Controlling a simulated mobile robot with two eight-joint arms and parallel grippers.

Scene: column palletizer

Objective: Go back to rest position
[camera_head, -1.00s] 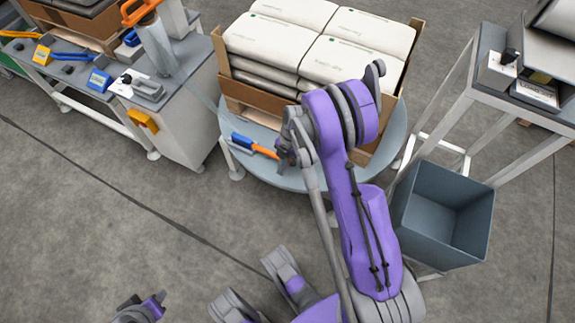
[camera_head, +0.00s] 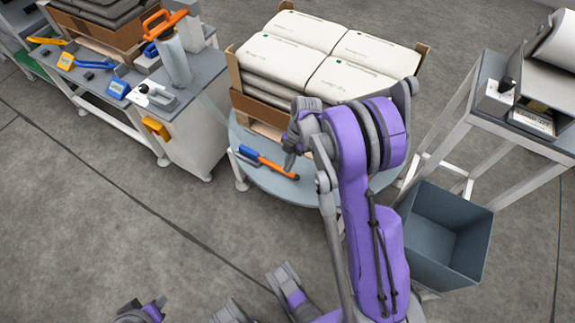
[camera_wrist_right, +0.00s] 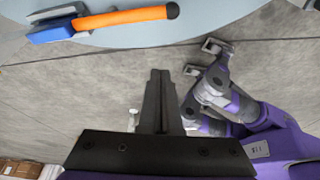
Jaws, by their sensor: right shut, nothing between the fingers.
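My right gripper (camera_head: 290,160) is shut and empty, above the front of the round grey-blue platform (camera_head: 312,190). It is pictured just above the orange handle of a blue and orange tool (camera_head: 270,164) lying there. In the right wrist view, the closed dark fingers (camera_wrist_right: 158,76) point away from me over the floor, with nothing between them. The tool (camera_wrist_right: 110,22) lies beyond them at the upper left, apart from the fingers.
A crate (camera_head: 262,101) of stacked white bags stands on the platform. A grey bin (camera_head: 445,230) is at the right, beside a machine stand (camera_head: 470,105). A workbench (camera_head: 205,95) with tools is at the upper left. Floor (camera_head: 110,215) at the left is clear.

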